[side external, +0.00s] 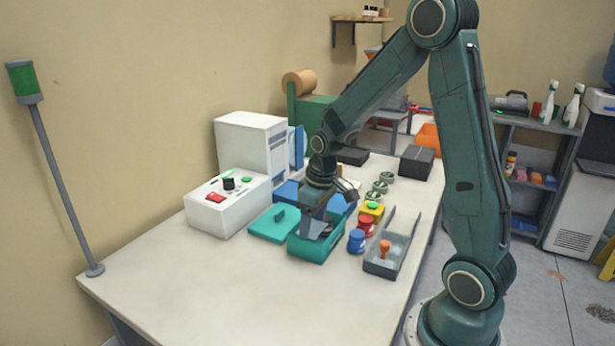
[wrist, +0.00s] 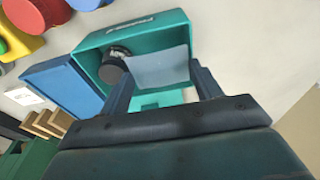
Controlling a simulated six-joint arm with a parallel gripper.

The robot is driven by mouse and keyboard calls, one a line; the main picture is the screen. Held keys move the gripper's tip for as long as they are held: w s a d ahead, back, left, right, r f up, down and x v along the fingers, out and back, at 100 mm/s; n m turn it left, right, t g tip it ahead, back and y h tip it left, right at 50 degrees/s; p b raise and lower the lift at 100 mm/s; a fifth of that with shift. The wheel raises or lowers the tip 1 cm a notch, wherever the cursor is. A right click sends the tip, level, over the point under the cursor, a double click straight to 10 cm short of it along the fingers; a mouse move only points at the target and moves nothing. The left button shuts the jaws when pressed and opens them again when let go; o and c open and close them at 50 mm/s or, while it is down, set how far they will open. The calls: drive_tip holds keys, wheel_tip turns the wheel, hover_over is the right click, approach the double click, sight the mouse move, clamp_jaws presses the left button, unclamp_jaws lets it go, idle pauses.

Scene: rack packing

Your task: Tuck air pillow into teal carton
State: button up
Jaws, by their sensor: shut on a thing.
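The teal carton (side external: 312,254) stands open on the table, with my gripper (side external: 318,222) pointing down at its opening. In the wrist view the carton (wrist: 172,24) lies beyond my fingers. My gripper (wrist: 168,84) is shut on the air pillow (wrist: 158,69), a pale translucent sheet between the fingertips. The pillow overlaps the carton's opening in the wrist view; how deep it sits I cannot tell. A dark round object (wrist: 113,68) is inside the carton, partly behind the pillow.
A teal lid-like piece (side external: 272,226) lies left of the carton. Blue and red pieces (side external: 356,242), a yellow block with a green top (side external: 372,208) and a grey tray (side external: 384,268) stand close on the right. A white box (side external: 226,212) is further left. The table's front is clear.

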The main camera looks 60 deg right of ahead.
drive_tip(key=o, duration=1)
drive_tip(key=shift+r, duration=0.2)
drive_tip(key=r, duration=0.4)
drive_tip(key=s+r, duration=0.1)
drive_tip(key=r, duration=0.4)
drive_tip(key=s+r, duration=0.1)
drive_tip(key=r, duration=0.3)
drive_tip(key=shift+r, duration=0.15)
drive_tip(key=shift+s+a, duration=0.1)
drive_tip(key=s+a+r+t, duration=0.1)
drive_tip(key=s+a, duration=0.3)
drive_tip(key=s, duration=0.1)
drive_tip(key=s+a+r+t, duration=0.1)
drive_tip(key=s+a, duration=0.3)
drive_tip(key=s, duration=0.1)
drive_tip(key=s+a+r+t, duration=0.1)
drive_tip(key=s+a, duration=0.3)
drive_tip(key=shift+s+r+t, duration=0.25)
drive_tip(key=shift+s+t, duration=0.15)
